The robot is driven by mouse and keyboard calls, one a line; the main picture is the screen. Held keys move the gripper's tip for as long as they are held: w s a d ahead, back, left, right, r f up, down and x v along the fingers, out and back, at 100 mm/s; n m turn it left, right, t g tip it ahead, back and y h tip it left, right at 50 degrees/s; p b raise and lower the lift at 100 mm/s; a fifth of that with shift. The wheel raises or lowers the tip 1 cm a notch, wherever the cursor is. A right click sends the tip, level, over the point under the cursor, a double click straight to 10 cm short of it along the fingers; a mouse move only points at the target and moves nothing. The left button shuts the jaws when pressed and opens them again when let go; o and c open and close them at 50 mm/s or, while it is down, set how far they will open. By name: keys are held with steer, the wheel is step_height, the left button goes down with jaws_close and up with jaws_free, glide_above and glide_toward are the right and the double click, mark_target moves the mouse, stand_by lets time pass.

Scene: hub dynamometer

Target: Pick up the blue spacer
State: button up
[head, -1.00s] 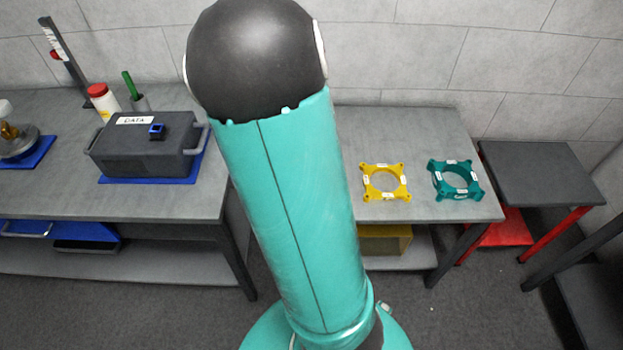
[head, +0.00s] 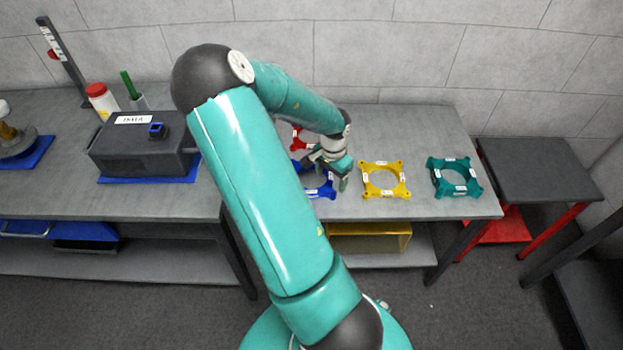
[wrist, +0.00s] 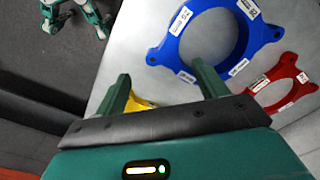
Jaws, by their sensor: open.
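The blue spacer (head: 321,190) is a flat ring with corner lugs, lying on the grey table. In the head view my arm hides much of it. In the wrist view the blue spacer (wrist: 243,40) shows almost whole, with white labels on its lugs. My gripper (head: 337,180) is over the table at the spacer's right side, seen in the head view. In the wrist view its two fingers (wrist: 163,82) are apart with nothing held between them. The spacer lies beyond the fingertips; I cannot tell the height gap.
A red spacer (head: 300,138) lies behind the blue one. A yellow spacer (head: 385,180) and a teal spacer (head: 455,177) lie to the right on the same table. A dark box (head: 140,150) stands at the left. The table's front edge is close.

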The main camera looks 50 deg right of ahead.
mark_target(329, 189)
step_height(329, 189, down, 5)
steer(key=shift+w+f, duration=0.1)
steer(key=shift+w, duration=0.05)
steer(key=c, duration=1.4)
steer(key=shift+c, duration=0.2)
steer(key=shift+d+r, duration=0.1)
steer(key=shift+r, duration=0.3)
step_height(329, 189, up, 2)
steer(key=shift+r, duration=0.1)
steer(key=w+a+r, duration=0.3)
steer(key=a+r, duration=0.3)
steer(key=r, duration=0.1)
steer(key=w+a+r, duration=0.3)
steer(key=a+r, duration=0.3)
steer(key=r, duration=0.2)
steer(key=shift+a, duration=0.35)
